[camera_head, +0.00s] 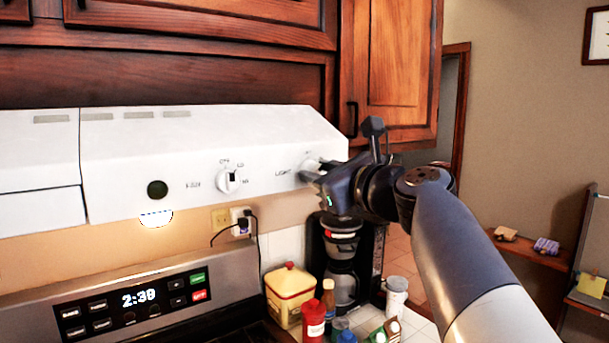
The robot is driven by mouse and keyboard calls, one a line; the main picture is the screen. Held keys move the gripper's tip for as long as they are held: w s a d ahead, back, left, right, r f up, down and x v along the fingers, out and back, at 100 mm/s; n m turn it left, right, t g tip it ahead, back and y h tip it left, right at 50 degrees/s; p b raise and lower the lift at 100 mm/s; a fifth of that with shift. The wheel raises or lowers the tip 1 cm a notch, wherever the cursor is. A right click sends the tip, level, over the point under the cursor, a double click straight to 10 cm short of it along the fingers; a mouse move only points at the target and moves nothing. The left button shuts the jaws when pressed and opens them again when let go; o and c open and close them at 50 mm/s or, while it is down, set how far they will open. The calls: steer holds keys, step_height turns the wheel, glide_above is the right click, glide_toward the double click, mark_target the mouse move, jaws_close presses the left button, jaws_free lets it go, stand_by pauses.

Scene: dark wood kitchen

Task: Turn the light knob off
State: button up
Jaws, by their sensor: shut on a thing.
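The light knob (311,164) is a small white knob at the right end of the white range hood's front (130,165), beside the printed word LIGHT. My gripper (312,176) reaches it from the right and is shut on it. The fingers hide part of the knob, and I cannot read which way it is turned. A second white knob (229,181), with markings around it, sits to the left on the same panel. A bright white lamp (156,219) shows under the hood.
Dark wood cabinets (390,70) hang above and behind my gripper. Below are a coffee maker (342,260), a yellow canister (289,294), a red bottle (314,322) and several small jars. The stove panel (140,298) is at the lower left. Open room lies to the right.

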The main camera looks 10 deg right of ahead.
steer(key=n+b, duration=0.6)
steer(key=n, duration=0.4)
steer(key=shift+f+n, duration=0.1)
steer(key=shift+n, duration=0.3)
stand_by(0.4)
steer(key=o, duration=1)
steer(key=shift+c, duration=0.2)
steer(key=shift+s+b, duration=0.1)
steer(key=shift+b, duration=0.2)
steer(key=b+v, duration=0.2)
steer(key=v, duration=0.8)
steer(key=shift+s+b, duration=0.25)
steer(key=shift+b, duration=0.1)
steer(key=shift+d+n, duration=0.1)
steer(key=shift+n, duration=0.2)
